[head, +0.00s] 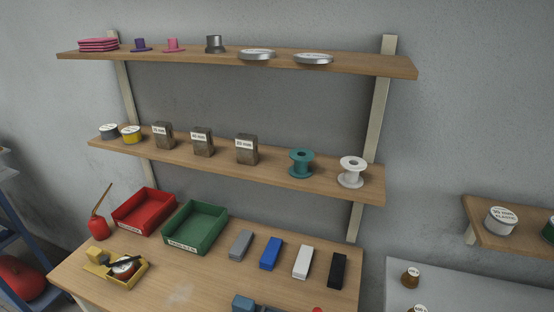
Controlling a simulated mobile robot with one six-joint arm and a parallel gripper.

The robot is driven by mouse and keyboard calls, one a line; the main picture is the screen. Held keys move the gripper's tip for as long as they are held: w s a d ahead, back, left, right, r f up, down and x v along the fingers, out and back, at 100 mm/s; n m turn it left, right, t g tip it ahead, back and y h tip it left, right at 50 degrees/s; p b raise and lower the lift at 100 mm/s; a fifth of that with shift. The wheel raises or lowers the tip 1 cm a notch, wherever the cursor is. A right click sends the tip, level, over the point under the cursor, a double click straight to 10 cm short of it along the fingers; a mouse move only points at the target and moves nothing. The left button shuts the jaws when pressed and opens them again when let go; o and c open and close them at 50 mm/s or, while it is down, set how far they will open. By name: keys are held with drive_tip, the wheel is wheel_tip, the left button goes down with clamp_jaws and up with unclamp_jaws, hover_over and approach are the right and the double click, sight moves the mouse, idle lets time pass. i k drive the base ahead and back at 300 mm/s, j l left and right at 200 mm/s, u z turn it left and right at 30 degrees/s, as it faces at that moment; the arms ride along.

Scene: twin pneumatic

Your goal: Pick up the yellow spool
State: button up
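A short yellow round piece with a white top label, the likely yellow spool (132,138), stands near the left end of the middle shelf (270,170). Its shape is too small to tell a spool from a tin. It stands close to the right of a similar dark grey round piece (109,132). No other yellow round piece shows on the shelves. A teal spool (301,163) and a white spool (352,172) stand upright at the shelf's right end. My gripper is not in view.
Brown labelled blocks (163,136) stand right of the yellow piece. The top shelf (370,65) overhangs above. Below, the bench (180,290) holds a red bin (146,211), a green bin (195,228), a red oil can (99,229) and a yellow tray (118,268).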

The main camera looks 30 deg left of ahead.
sight(132, 135)
drive_tip(key=u, duration=2.25)
drive_tip(key=i+j+z, duration=0.15)
drive_tip(key=j+z, duration=0.2)
drive_tip(key=j, duration=0.25)
drive_tip(key=j+z, duration=0.4)
drive_tip(key=j, duration=0.2)
drive_tip(key=j+z, duration=0.35)
drive_tip(key=j, duration=0.3)
